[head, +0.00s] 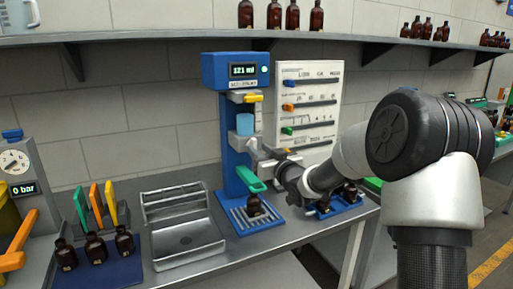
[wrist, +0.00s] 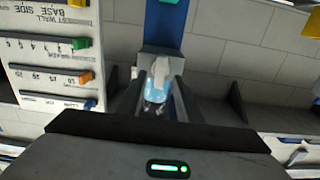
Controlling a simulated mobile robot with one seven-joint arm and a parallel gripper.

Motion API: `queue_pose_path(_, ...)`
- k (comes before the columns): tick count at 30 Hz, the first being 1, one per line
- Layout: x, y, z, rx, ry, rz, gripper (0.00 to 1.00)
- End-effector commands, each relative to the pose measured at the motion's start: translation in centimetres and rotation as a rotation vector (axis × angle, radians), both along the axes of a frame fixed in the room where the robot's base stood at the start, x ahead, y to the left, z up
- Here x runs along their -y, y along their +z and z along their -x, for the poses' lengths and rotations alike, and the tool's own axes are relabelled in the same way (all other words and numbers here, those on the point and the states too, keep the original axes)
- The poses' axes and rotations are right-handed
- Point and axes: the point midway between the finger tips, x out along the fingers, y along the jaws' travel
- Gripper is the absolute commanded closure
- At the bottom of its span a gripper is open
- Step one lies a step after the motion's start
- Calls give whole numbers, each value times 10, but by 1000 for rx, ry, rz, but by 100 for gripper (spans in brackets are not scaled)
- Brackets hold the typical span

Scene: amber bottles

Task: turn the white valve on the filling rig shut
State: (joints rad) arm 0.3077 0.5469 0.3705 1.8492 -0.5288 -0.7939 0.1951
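The filling rig (head: 226,130) is a blue column with a display reading 121 ml. It carries a yellow lever (head: 253,98), a clear cylinder of blue liquid (head: 245,124) and a green handle (head: 249,180). The white valve (head: 240,144) shows small below the cylinder, partly hidden by my gripper (head: 264,154), which reaches in from the right. In the wrist view my gripper (wrist: 158,100) has its two dark fingers apart. A white piece, seemingly the valve (wrist: 160,69), lies between them with blue liquid by it. Contact is not clear.
An amber bottle (head: 254,206) stands on the rig's blue grated base (head: 268,223). A white panel with coloured sliders (head: 308,105) stands close behind my gripper. An empty metal rack (head: 180,240) and several bottles on a dark mat (head: 108,274) are at left.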

Motion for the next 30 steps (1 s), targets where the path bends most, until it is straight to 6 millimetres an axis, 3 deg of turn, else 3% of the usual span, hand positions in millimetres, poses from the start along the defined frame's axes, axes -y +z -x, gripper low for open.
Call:
queue_pose_path(6,-8,0,-21,0,0,0,67)
queue_pose_path(16,-10,0,-24,0,0,1,67)
queue_pose_path(22,-10,0,-24,0,0,1,99)
queue_pose_path(30,-9,0,-24,-5,-1,-12,100)
